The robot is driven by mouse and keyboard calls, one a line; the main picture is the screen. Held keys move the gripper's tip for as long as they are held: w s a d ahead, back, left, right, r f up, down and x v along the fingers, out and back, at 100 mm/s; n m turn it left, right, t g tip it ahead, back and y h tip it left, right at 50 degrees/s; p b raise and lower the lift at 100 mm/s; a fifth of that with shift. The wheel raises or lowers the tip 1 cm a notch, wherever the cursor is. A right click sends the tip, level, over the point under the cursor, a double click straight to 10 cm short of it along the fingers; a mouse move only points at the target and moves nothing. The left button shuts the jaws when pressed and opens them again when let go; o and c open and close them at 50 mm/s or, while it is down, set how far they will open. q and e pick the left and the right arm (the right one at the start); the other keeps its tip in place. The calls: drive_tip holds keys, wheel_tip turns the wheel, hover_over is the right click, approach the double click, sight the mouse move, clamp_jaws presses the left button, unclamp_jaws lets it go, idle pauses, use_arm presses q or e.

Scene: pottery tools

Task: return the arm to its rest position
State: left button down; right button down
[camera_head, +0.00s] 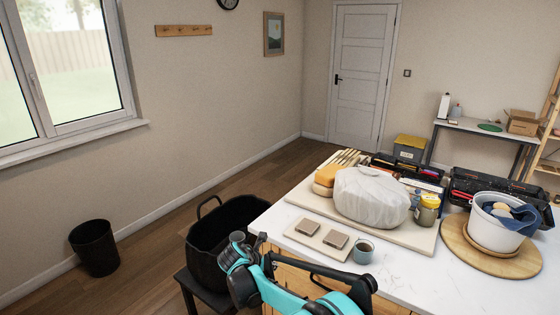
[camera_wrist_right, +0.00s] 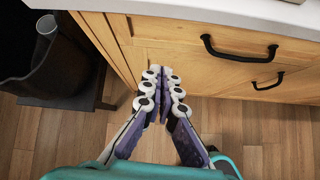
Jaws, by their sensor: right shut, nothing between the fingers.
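My right arm (camera_head: 335,302) shows at the bottom of the head view, teal and black, in front of the table's near edge. My right gripper (camera_wrist_right: 161,82) shows in the wrist view with its fingertips together, shut and empty. It hangs over the wooden floor in front of the wooden drawers and appears to touch nothing. Its fingertips cannot be made out clearly in the head view. My left gripper is not in view.
The white-topped table (camera_head: 470,285) holds a covered clay lump (camera_head: 370,193), a small cup (camera_head: 363,252) and a white bucket (camera_head: 495,232). A black tub (camera_head: 213,240) stands left of the arm. Drawer handles (camera_wrist_right: 238,50) protrude near the gripper. Floor (camera_wrist_right: 265,150) is open below it.

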drive_tip(key=s+d+r+m+g+y, duration=0.1)
drive_tip(key=s+d+r+m+y, duration=0.2)
drive_tip(key=s+d+r+m, duration=1.15)
drive_tip(key=s+d+f+m+y, duration=0.1)
drive_tip(key=s+d+f+m, duration=0.1)
drive_tip(key=s+m, duration=0.4)
drive_tip(key=s+d+f+m, duration=0.3)
drive_tip(key=s+m, duration=0.4)
drive_tip(key=s, duration=0.7)
drive_tip(key=shift+s+d+t+y, duration=0.25)
drive_tip(key=shift+d+t+y, duration=0.15)
drive_tip(key=shift+d, duration=0.5)
drive_tip(key=shift+f, duration=0.1)
